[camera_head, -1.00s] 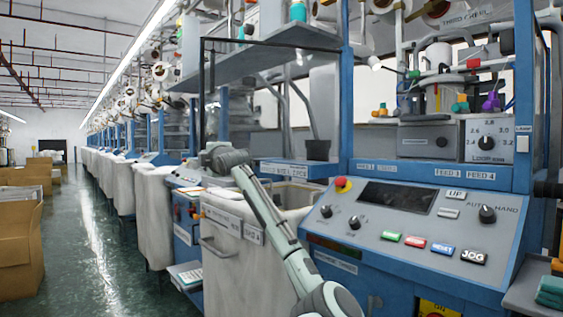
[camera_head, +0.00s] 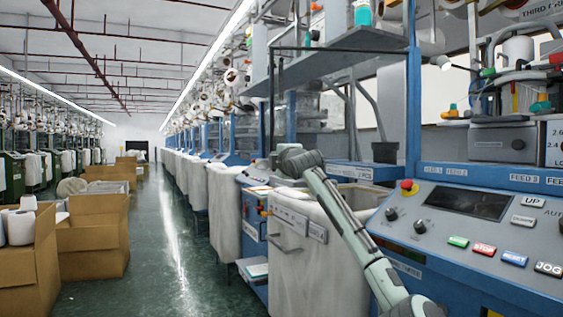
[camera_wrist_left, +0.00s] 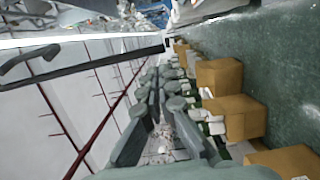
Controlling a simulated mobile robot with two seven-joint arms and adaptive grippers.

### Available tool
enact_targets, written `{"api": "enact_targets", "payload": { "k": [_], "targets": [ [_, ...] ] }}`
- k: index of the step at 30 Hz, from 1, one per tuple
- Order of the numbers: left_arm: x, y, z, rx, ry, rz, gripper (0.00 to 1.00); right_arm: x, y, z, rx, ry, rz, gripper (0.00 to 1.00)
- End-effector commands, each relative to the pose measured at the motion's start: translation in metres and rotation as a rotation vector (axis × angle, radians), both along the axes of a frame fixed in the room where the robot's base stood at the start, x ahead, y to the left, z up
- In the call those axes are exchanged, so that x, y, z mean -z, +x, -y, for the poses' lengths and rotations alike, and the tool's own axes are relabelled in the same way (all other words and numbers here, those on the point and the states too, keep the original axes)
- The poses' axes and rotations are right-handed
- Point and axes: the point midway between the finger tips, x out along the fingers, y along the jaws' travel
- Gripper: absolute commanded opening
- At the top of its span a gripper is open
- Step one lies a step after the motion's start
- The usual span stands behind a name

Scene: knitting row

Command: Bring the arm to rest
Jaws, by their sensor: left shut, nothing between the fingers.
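My left gripper (camera_wrist_left: 160,82) shows in the left wrist view, its grey fingers close together with nothing between them. It is in the air, with the ceiling on one side and the cardboard boxes and green floor beyond it on the other. In the head view one of my pale green-grey arms (camera_head: 342,218) rises from the bottom edge, in front of the white bin and the machine's control panel. Its far end (camera_head: 298,162) shows no fingers there. My right gripper is not in view.
The blue control panel (camera_head: 470,235) stands at the right, with the white bin (camera_head: 300,270) beside it and a shelf (camera_head: 335,60) above. Open cardboard boxes (camera_head: 95,245) stand at the left. The green aisle (camera_head: 165,225) between is clear.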

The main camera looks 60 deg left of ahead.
Motion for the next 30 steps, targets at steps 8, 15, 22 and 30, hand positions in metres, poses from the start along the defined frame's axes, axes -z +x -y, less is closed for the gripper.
{"api": "enact_targets", "payload": {
  "k": [8,15,22,30],
  "targets": [
    [0.002,-0.022,0.057,0.003,0.001,0.002,0.00,-0.023,-0.003,-0.002,0.000,-0.005,0.019,0.40],
    [0.001,-0.031,0.077,0.003,0.000,0.000,0.00,-0.030,-0.005,-0.002,0.001,-0.009,0.021,0.40],
    [0.001,-0.032,0.078,0.002,0.000,-0.001,0.00,-0.031,-0.005,-0.002,0.001,-0.010,0.020,0.40],
    [0.024,0.018,0.102,0.095,0.098,-0.257,0.00,-0.031,-0.004,-0.002,-0.001,-0.008,0.024,0.40]
  ]
}}
